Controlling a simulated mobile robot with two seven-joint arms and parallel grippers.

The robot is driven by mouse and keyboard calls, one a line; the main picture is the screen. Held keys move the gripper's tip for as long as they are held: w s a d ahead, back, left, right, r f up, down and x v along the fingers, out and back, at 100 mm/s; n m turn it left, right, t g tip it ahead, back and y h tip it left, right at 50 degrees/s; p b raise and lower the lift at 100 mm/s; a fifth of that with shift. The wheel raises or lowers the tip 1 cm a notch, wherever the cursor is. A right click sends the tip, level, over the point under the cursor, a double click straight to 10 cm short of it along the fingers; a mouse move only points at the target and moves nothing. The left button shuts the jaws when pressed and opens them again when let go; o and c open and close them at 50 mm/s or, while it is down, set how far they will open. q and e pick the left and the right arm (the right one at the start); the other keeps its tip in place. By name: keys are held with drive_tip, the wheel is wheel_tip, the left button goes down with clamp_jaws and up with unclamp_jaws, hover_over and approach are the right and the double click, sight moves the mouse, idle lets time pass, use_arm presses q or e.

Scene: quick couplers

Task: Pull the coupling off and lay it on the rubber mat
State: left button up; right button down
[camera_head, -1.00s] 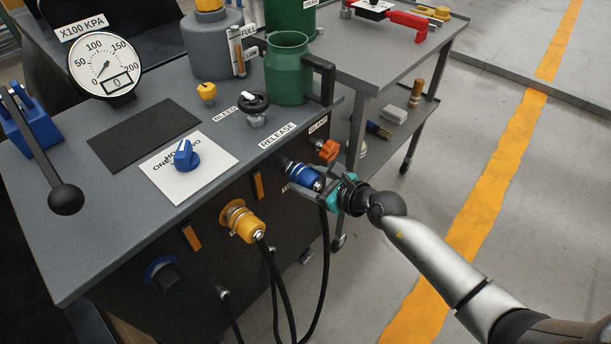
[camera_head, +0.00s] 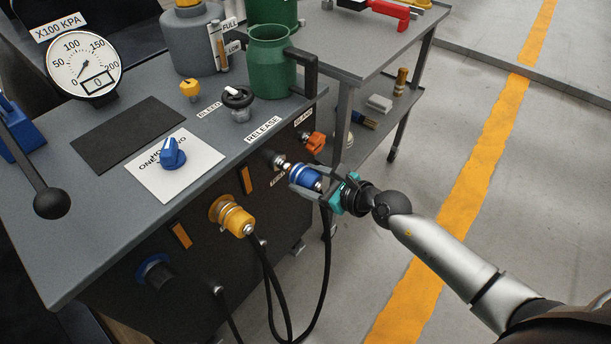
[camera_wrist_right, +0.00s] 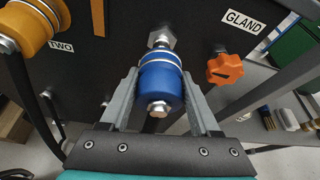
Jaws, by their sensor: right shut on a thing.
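The blue coupling (camera_head: 305,178) with pale rings is at the right end of the bench's front panel. My right gripper (camera_head: 320,183) is shut on it, with one finger on each side of its body. In the right wrist view the blue coupling (camera_wrist_right: 161,82) sits between the two fingers. The metal fitting (camera_head: 279,161) on the panel shows bare in front of the coupling's mouth; I cannot tell whether they still touch. The rubber mat (camera_head: 128,137) is a flat, empty black rectangle on the bench top. My left gripper is out of view.
A yellow coupling (camera_head: 232,216) is on the panel to the left, with black hoses (camera_head: 327,250) hanging below. An orange knob (camera_head: 315,142) is close to the right. A blue selector knob (camera_head: 172,154), bleed valve (camera_head: 238,97) and green jug (camera_head: 272,65) stand on the bench top.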

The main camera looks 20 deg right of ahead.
sight(317, 186)
drive_tip(key=shift+r, duration=0.1)
drive_tip(key=shift+s+d, duration=0.6)
drive_tip(key=shift+s, duration=0.25)
drive_tip(key=shift+s+d, duration=0.55)
drive_tip(key=shift+s, duration=0.25)
